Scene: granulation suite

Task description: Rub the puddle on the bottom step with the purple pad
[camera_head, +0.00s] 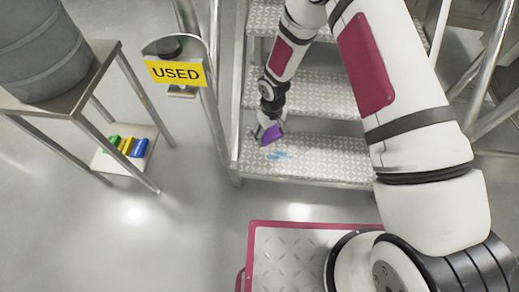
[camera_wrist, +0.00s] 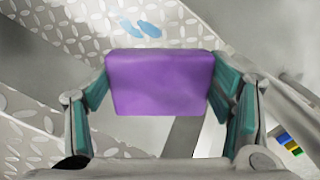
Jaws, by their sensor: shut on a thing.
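The purple pad (camera_wrist: 160,84) is held between the fingers of my gripper (camera_wrist: 160,92) and fills the middle of the wrist view. In the head view the pad (camera_head: 271,134) hangs just above the left part of the bottom step (camera_head: 330,160), a diamond-plate metal tread. A small blue puddle (camera_head: 277,155) lies on that step, just below and right of the pad in the head view. In the wrist view the puddle (camera_wrist: 142,28) shows as blue patches beyond the pad's far edge. I cannot tell whether the pad touches the step.
Further treads (camera_head: 310,92) rise behind the bottom step, between metal rails. A yellow USED sign (camera_head: 175,73) stands on a post left of the stairs. A metal stand (camera_head: 110,163) at left bears a grey drum (camera_head: 40,50) and, lower, coloured pads (camera_head: 128,146). Floor between is clear.

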